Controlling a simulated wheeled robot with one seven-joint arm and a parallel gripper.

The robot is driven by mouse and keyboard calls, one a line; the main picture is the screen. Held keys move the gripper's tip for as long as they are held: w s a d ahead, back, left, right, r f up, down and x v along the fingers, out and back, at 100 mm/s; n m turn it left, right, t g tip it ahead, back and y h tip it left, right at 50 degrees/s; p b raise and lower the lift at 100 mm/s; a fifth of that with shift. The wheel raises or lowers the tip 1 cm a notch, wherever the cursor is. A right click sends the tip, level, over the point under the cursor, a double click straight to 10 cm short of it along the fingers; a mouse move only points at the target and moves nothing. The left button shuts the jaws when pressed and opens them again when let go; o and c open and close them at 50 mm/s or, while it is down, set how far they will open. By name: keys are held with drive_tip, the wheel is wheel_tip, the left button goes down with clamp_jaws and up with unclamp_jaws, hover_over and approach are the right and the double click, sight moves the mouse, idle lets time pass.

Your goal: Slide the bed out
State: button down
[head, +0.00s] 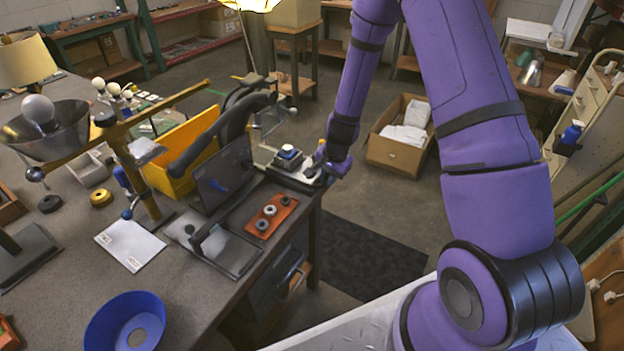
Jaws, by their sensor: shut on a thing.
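The bed (291,175) is a flat pale plate at the right edge of the workbench, low on a small machine. A small block with a blue and white top (288,154) sits above or on it. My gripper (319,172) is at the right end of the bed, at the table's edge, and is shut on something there. It appears to be the bed's end or a handle on it; the fingers and the held part are small and partly hidden by my purple wrist.
Left of the bed stand a dark upright panel (224,176), black curved arms and a yellow bin (182,150). An orange tray with rings (270,215) lies in front. A cardboard box (400,134) is on the floor to the right.

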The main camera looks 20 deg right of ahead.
drive_tip(key=s+d, duration=0.1)
drive_tip(key=s, duration=0.1)
drive_tip(key=s+d, duration=0.2)
drive_tip(key=shift+s+d, duration=0.2)
drive_tip(key=shift+s, duration=0.15)
drive_tip(key=c, duration=1.1)
unclamp_jaws()
drive_tip(key=shift+s+d, duration=0.1)
drive_tip(key=shift+s, duration=0.05)
drive_tip(key=shift+c, duration=0.2)
drive_tip(key=shift+r, duration=0.1)
wheel_tip(320, 180, up, 10)
drive_tip(key=s+d, duration=0.1)
drive_tip(key=shift+s+r, duration=0.2)
